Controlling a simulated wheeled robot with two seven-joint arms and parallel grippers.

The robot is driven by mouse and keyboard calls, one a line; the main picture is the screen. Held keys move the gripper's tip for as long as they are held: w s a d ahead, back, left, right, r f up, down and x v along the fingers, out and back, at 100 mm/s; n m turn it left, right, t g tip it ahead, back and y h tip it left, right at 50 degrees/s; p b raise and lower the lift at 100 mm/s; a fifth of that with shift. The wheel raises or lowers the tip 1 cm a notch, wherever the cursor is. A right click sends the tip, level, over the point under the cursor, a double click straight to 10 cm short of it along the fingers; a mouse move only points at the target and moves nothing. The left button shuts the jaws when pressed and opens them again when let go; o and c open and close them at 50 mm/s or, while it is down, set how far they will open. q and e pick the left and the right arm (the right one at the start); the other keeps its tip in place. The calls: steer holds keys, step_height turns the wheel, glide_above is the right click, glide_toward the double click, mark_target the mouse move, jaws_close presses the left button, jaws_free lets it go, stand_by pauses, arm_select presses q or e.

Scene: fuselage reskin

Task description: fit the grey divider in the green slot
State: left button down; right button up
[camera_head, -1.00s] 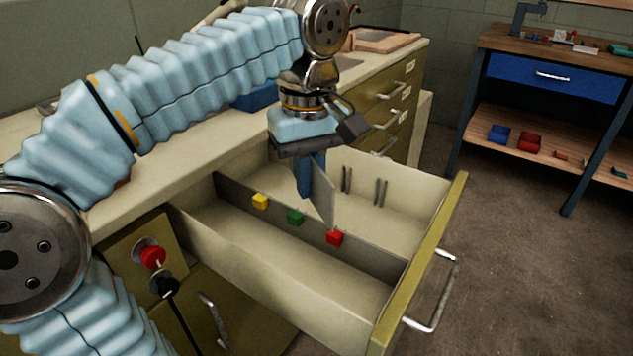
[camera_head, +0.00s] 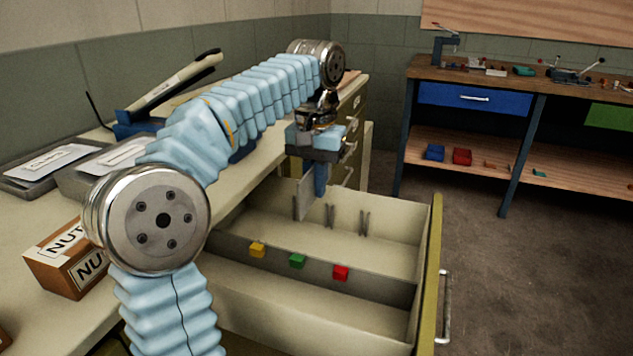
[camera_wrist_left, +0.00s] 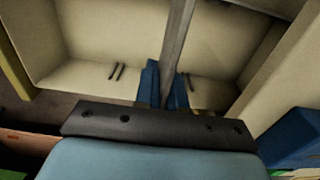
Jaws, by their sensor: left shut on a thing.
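My left gripper (camera_head: 319,182) is shut on the grey divider (camera_head: 307,203), a thin upright panel hanging over the open drawer's back compartment. In the left wrist view the divider (camera_wrist_left: 178,45) runs up from between the blue fingers (camera_wrist_left: 165,90). The green marker (camera_head: 297,261) sits on the drawer's long inner partition, between the yellow marker (camera_head: 258,250) and the red marker (camera_head: 341,272). Paired dark ribs (camera_head: 329,216) stand on the back wall. The divider hides part of the leftmost pair. I cannot tell whether its lower edge touches anything. My right gripper is not in view.
The drawer's front panel (camera_head: 430,275) stands out to the right. The counter (camera_head: 235,190) at the left holds trays (camera_head: 50,165) and a nut box (camera_head: 70,262). A workbench (camera_head: 500,80) stands beyond open floor. The front compartment is empty where seen.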

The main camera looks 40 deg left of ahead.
arm_select(q)
steer(key=b, duration=0.4)
glide_above(316, 253)
steer(key=shift+f, duration=2.9)
steer(key=shift+p, duration=0.65)
steer(key=shift+f+b, duration=2.75)
steer(key=shift+f, duration=1.15)
steer(key=c, duration=1.1)
jaws_free()
steer(key=shift+r, duration=0.1)
steer(key=shift+c, duration=0.2)
